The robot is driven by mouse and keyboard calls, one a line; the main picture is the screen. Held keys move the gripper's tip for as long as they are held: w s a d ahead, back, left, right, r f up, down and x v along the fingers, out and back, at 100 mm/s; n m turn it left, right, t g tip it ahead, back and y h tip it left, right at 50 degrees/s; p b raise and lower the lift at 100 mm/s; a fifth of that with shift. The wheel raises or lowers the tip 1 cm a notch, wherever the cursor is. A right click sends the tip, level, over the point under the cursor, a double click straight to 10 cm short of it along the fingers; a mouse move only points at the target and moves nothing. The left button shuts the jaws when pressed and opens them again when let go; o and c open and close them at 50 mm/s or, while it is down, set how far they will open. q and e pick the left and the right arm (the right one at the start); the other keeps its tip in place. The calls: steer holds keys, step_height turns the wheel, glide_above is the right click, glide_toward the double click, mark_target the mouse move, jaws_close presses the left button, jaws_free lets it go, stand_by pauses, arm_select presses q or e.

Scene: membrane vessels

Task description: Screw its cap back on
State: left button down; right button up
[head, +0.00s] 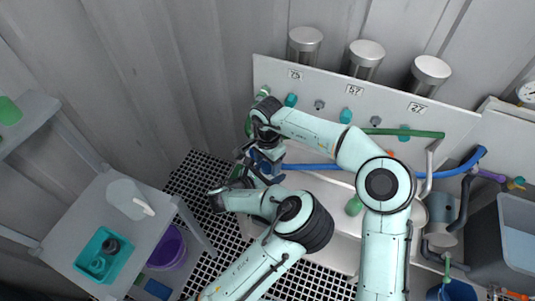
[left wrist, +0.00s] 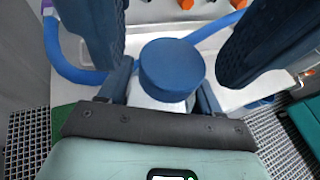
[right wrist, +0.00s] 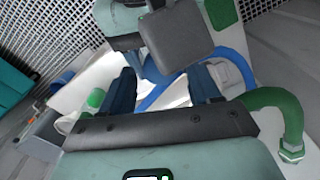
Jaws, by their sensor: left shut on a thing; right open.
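A blue round cap (left wrist: 172,68) sits between the fingers of my left gripper (left wrist: 163,90), which is shut on it. The large dark fingers of my right gripper (left wrist: 175,45) stand open on either side of the cap in the left wrist view, apart from it. In the head view my right gripper (head: 268,162) reaches down close to my left gripper (head: 247,176), and the arms hide most of the cap. In the right wrist view my right gripper (right wrist: 163,90) is open and empty. I cannot tell which vessel the cap belongs to.
Silver-topped vessels labelled 75 (head: 304,45), 57 (head: 364,58) and 27 (head: 428,74) stand behind the white panel (head: 300,92). A blue pipe (head: 320,168) and a green pipe (head: 420,133) run across. A side table (head: 75,215) holds a teal tray (head: 85,262).

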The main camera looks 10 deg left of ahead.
steer(key=shift+f, duration=0.5)
steer(key=c, duration=1.1)
steer(key=shift+m, duration=1.7)
steer(key=o, duration=1.2)
steer(key=shift+r, duration=2.3)
